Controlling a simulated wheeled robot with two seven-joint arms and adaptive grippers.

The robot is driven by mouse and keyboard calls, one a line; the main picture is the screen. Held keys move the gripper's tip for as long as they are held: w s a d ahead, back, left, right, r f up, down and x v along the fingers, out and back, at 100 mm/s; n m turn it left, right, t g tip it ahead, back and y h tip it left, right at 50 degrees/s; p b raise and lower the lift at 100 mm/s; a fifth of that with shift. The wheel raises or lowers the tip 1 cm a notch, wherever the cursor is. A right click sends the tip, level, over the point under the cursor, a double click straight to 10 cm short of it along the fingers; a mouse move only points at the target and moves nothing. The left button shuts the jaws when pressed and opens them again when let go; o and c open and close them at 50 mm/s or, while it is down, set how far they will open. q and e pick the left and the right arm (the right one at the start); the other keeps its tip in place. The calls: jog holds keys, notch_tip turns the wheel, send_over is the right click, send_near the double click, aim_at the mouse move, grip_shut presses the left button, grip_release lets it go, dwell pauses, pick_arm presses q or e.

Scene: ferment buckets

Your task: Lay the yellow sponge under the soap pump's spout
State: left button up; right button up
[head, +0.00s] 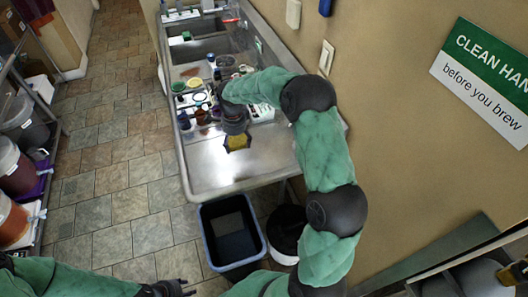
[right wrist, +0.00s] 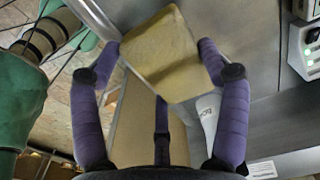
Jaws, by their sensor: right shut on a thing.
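The yellow sponge (head: 238,143) is held above the bare near part of the steel counter (head: 215,168). My right gripper (head: 237,139) is shut on it. In the right wrist view the sponge (right wrist: 167,55) sits tilted between the two purple fingers of that gripper (right wrist: 160,48). My left gripper (head: 174,288) is low at the bottom edge, away from the counter; its finger opening is not clear. I cannot pick out the soap pump or its spout among the small items; my right arm covers part of that area.
Several small jars and dishes (head: 195,98) crowd the middle of the counter. Two sink basins (head: 205,47) lie beyond. A blue-rimmed bin (head: 204,225) and a black bucket (head: 285,235) stand below the near edge. The wall (head: 390,110) bounds the right. The near counter is clear.

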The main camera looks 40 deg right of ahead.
jog(key=s+d+f, duration=0.3)
jog(key=d, duration=0.4)
send_over(268, 159)
jog(key=a, duration=0.1)
notch_tip(268, 159, down, 5)
jog(key=shift+r, duration=0.1)
jog(key=shift+s+d+f, duration=0.15)
jog(key=shift+d+f, duration=0.25)
jog(key=shift+f, duration=0.2)
jog(key=shift+d+f, duration=0.1)
jog(key=shift+f, duration=1.5)
jog(key=shift+f, duration=0.1)
jog(key=o, duration=0.9)
